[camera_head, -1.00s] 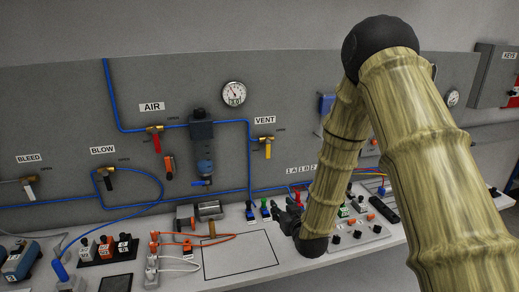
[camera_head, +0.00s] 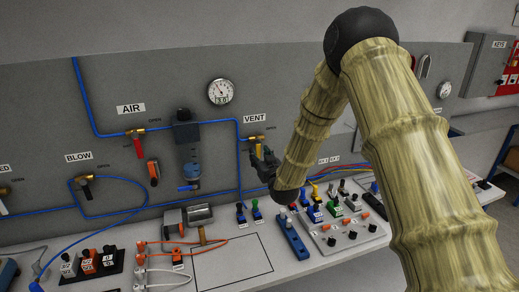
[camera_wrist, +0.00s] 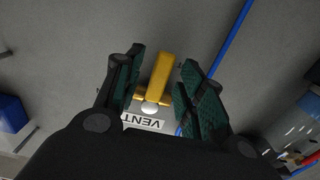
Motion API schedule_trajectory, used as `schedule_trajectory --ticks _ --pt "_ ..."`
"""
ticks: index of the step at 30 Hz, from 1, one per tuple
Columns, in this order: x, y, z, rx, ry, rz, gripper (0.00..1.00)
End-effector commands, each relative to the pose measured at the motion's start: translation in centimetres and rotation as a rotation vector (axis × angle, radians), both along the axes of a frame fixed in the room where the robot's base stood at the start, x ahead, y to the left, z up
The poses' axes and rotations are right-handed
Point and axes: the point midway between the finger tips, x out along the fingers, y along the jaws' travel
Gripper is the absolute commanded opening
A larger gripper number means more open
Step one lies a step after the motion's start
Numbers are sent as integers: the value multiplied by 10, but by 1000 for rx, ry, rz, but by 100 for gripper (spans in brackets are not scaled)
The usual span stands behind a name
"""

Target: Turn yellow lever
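The yellow lever (camera_wrist: 160,78) belongs to the brass valve under the VENT label (camera_head: 255,118) on the grey panel. In the wrist view the lever stands between the two dark green-padded fingers of my gripper (camera_wrist: 157,90), with a gap visible on each side. My gripper is open around it. In the head view my gripper (camera_head: 263,160) is at the VENT valve (camera_head: 258,138), and its fingers hide most of the lever. I cannot tell there whether anything touches.
The blue pipe (camera_head: 239,170) runs down the panel just left of the VENT valve. The red AIR lever (camera_head: 139,149) and an orange handle (camera_head: 153,172) are farther left. Below, the bench holds a blue switch box (camera_head: 291,238) and a control panel (camera_head: 345,232). A bare outlined area (camera_head: 232,262) lies in front.

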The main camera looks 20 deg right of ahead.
Motion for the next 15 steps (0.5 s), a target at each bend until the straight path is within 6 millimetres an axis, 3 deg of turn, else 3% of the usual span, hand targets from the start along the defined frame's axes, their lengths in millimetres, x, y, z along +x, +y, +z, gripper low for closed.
schedule_trajectory --ticks 6,15 --pt "21 1 1 0 0 0 39" --pt "25 -2 0 0 0 -3 39"
